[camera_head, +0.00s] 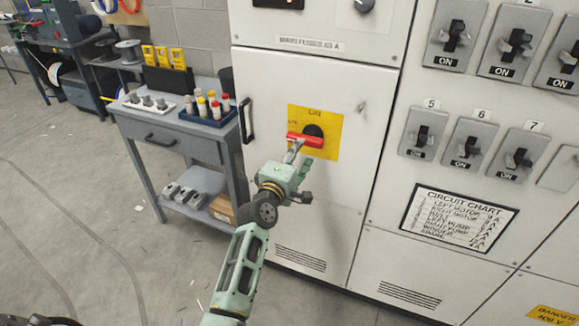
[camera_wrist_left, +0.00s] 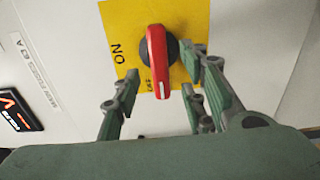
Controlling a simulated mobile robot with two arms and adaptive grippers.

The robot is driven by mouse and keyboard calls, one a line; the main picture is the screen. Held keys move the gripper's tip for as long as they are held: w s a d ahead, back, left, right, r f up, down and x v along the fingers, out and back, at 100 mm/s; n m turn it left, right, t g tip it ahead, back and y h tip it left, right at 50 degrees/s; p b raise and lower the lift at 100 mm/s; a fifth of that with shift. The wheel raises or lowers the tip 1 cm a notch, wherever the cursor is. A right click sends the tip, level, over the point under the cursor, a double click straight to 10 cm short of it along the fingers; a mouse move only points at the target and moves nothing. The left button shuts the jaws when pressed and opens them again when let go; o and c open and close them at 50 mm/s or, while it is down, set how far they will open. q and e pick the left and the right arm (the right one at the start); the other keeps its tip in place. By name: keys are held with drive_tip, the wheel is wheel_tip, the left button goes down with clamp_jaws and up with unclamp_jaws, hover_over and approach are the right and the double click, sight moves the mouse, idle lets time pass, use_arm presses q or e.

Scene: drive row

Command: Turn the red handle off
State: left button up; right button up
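The red handle (camera_head: 306,140) sits on a black round knob on a yellow plate (camera_head: 328,122) on the white cabinet door. It lies about level in the head view, crosswise to the ON word above. In the left wrist view the red handle (camera_wrist_left: 157,62) has its white-marked end beside small lettering that looks like OFF. My left gripper (camera_head: 296,165) is just in front of and below the handle. In the left wrist view the fingers of the left gripper (camera_wrist_left: 162,82) are apart on both sides of the handle, with gaps visible. My right gripper is not in view.
A grey cart (camera_head: 180,128) with bottles and tools stands left of the cabinet. A black door handle (camera_head: 246,120) is at the door's left edge. Several switches (camera_head: 423,133) and a circuit chart (camera_head: 458,218) are on the right panels. The floor at left is largely clear.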

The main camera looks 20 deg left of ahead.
use_arm(q)
drive_tip(key=s, duration=0.6)
drive_tip(key=shift+s, duration=0.4)
drive_tip(key=shift+a, duration=0.1)
